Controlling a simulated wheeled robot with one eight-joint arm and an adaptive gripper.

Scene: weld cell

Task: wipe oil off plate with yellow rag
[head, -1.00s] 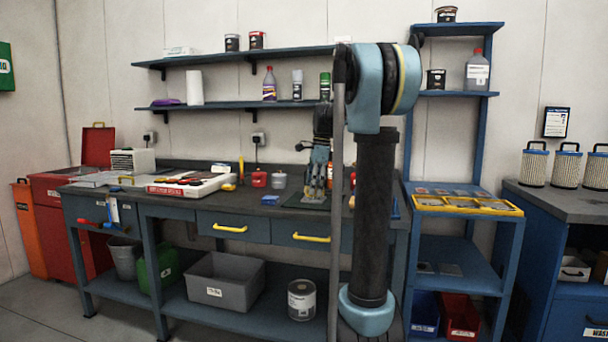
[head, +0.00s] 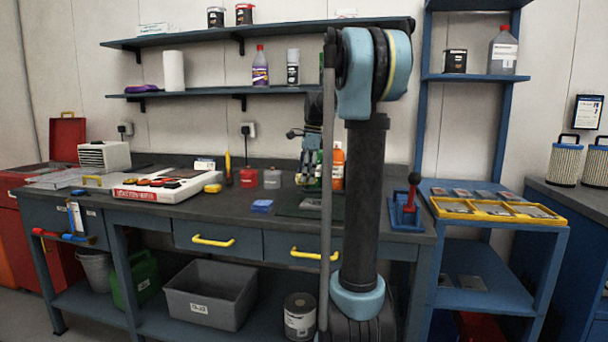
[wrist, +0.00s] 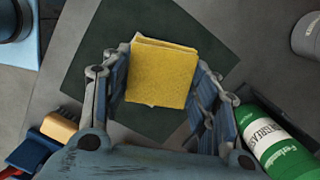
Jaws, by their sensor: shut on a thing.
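In the wrist view a folded yellow rag (wrist: 163,75) sits between the two fingers of my gripper (wrist: 165,88), which is shut on it. Below the rag lies a dark green square (wrist: 85,75) on the grey bench; I cannot tell whether it is a mat or the plate. No oil can be made out, and the rag hides part of the square. In the head view my gripper (head: 306,180) points down above the dark square (head: 290,208) on the workbench (head: 150,212). The rag cannot be made out there.
A green bottle (wrist: 280,140) lies to the right of my gripper in the wrist view, with a brush (wrist: 60,128) to the left.

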